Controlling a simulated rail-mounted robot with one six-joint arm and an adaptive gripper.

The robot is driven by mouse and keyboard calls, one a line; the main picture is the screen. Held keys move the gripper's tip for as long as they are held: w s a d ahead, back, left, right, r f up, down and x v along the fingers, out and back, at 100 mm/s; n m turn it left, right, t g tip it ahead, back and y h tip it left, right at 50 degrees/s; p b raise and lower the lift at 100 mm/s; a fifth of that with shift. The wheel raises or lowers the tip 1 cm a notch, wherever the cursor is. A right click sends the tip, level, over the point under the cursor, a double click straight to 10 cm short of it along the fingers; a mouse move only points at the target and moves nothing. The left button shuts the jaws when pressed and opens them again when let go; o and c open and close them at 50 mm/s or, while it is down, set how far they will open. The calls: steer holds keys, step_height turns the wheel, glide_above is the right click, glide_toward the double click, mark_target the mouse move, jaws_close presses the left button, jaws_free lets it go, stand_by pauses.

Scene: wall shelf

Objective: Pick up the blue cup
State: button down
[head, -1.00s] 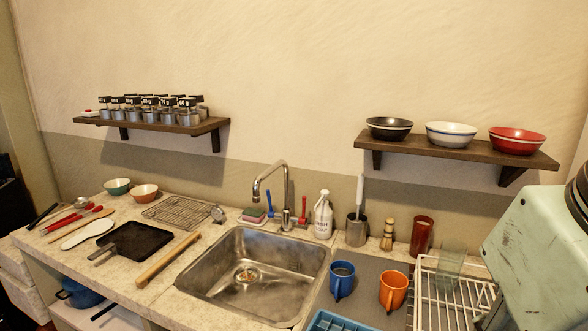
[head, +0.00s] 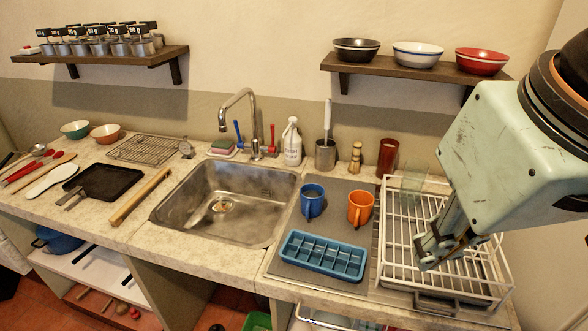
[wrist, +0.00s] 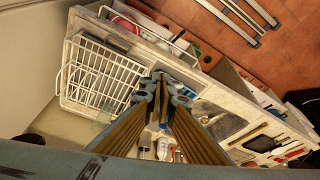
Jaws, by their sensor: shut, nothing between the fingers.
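The blue cup (head: 312,199) stands upright on the grey mat right of the sink, its handle facing the front. An orange cup (head: 360,208) stands just right of it. My gripper (head: 440,256) is shut and empty, over the white dish rack, to the right of the blue cup and apart from it. In the wrist view my gripper (wrist: 162,80) has its fingers together. I cannot make out the blue cup there; the fingers cover part of the counter.
A blue ice tray (head: 322,258) lies in front of the cups. The white dish rack (head: 402,262) holds a clear glass. A red tumbler (head: 387,158) and utensil holder (head: 325,154) stand behind the cups. The sink (head: 225,205) is to the left. A shelf (head: 420,70) with bowls hangs above.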

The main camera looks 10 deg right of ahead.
steer(key=c, duration=3.4)
jaws_free()
steer(key=shift+o, duration=1)
